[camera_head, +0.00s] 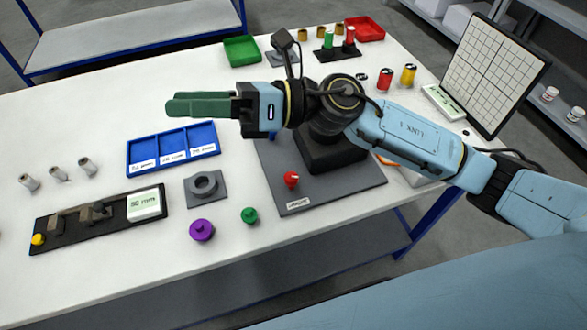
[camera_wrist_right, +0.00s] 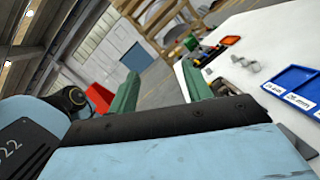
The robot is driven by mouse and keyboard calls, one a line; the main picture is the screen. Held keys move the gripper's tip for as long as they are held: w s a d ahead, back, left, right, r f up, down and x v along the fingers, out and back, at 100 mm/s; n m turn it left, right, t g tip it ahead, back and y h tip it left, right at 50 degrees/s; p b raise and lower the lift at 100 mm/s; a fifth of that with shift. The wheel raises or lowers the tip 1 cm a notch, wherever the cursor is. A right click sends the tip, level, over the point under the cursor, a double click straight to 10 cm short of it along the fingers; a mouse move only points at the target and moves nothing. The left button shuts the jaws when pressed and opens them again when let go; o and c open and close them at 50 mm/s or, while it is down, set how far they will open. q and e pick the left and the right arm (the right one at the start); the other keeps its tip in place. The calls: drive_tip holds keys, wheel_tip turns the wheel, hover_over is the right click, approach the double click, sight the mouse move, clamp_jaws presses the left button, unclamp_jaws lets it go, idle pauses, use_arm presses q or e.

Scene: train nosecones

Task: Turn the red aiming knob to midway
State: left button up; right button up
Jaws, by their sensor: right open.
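The red aiming knob (camera_head: 291,179) stands on the front part of a dark grey base plate (camera_head: 332,193), with a small white label in front of it. The plate also carries a dark stand (camera_head: 330,150), partly hidden behind my right arm. My right gripper (camera_head: 171,107) has green fingers pointing left, above the table. It is up and to the left of the knob, apart from it. Its two fingers also show spread with nothing between them in the right wrist view (camera_wrist_right: 160,72). The knob does not show in the wrist view. My left gripper is in neither view.
A blue three-part tray (camera_head: 172,168), a grey ring block (camera_head: 204,187), a purple knob (camera_head: 202,230) and a green knob (camera_head: 249,215) lie left of the plate. A black fixture (camera_head: 70,222) is front left. A gridded board (camera_head: 494,72) stands at right.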

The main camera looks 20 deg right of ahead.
wheel_tip(320, 180, down, 6)
drive_tip(key=d+n+g+h, duration=0.3)
drive_tip(key=n+g+h, duration=0.1)
drive_tip(key=n+h, duration=0.65)
drive_tip(key=h, duration=0.5)
approach(291, 176)
drive_tip(key=x, duration=0.8)
drive_tip(key=shift+s+f, duration=0.15)
drive_tip(key=shift+f, duration=0.1)
drive_tip(key=shift+c, duration=0.2)
drive_tip(key=c, duration=0.9)
drive_tip(key=shift+t, duration=0.3)
